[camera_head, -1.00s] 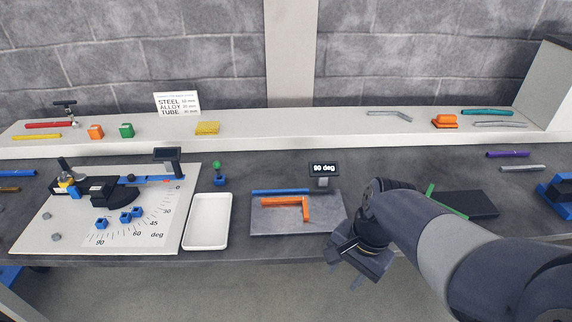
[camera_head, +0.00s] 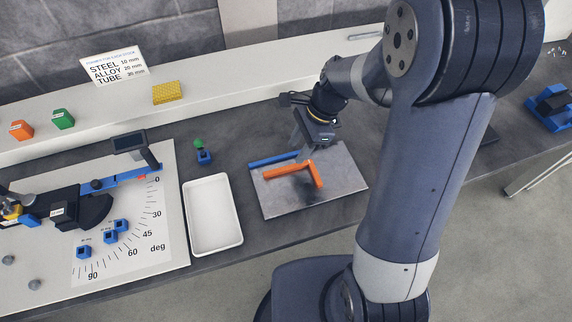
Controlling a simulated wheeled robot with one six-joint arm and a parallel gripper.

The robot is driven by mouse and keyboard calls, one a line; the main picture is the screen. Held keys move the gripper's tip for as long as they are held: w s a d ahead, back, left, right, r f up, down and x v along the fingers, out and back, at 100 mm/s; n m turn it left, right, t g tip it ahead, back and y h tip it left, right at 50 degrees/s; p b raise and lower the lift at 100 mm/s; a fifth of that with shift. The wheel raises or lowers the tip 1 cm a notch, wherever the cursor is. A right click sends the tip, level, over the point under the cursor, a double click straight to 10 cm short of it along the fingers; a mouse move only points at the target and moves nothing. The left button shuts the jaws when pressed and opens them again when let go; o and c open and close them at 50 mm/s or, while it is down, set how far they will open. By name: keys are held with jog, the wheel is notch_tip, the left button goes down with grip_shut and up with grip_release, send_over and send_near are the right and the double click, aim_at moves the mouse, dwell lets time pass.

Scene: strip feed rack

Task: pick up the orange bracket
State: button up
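The orange bracket (camera_head: 288,171) is L-shaped. It lies on the grey plate (camera_head: 345,178), its long leg beside the blue bar (camera_head: 270,160) and its short leg pointing toward the plate's front edge. My gripper (camera_head: 303,147) points down over the back of the plate, just behind the bracket's corner in the picture. The gripper's body hides part of the plate's back edge and the blue bar's right end. The fingers are small and partly hidden, so their gap and any contact with the bracket are unclear.
A white tray (camera_head: 213,243) stands left of the plate, with a small blue part with a green knob (camera_head: 204,156) behind it. Further left is the angle board (camera_head: 160,245) with a bending tool. A shelf ledge (camera_head: 230,97) runs behind. My arm covers the right side.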

aim_at(288, 167)
jog(key=shift+p+x, duration=0.3)
jog(key=shift+x, duration=2.9)
jog(key=shift+d, duration=0.2)
grip_shut()
